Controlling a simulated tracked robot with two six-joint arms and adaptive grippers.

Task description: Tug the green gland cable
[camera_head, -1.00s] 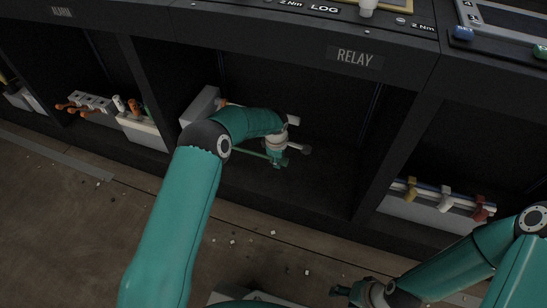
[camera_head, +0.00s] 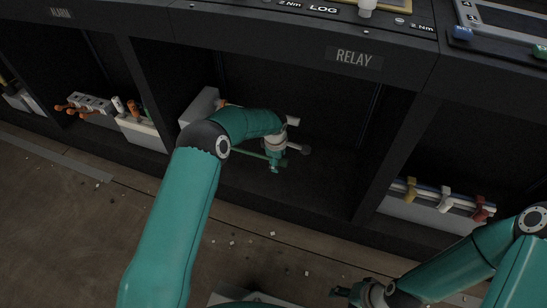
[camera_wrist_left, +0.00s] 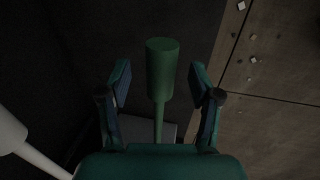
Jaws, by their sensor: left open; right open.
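The green gland cable (camera_wrist_left: 162,70) shows in the left wrist view as a thin green stem with a thicker cylindrical end. Its end lies between the two spread fingers of my left gripper (camera_wrist_left: 160,80), with a gap on each side. In the head view, the thin green stem (camera_head: 250,154) runs toward my left gripper (camera_head: 275,168) inside the bay marked RELAY. My left gripper is open and holds nothing. My right gripper (camera_head: 337,292) is open at the bottom of the head view, away from the bay.
A white-ended cable (camera_wrist_left: 12,132) sticks out beside the green one. A grey box (camera_head: 199,106) stands at the bay's left side. The bay to the right holds a rail with coloured parts (camera_head: 444,200). Small debris lies on the floor (camera_head: 230,243).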

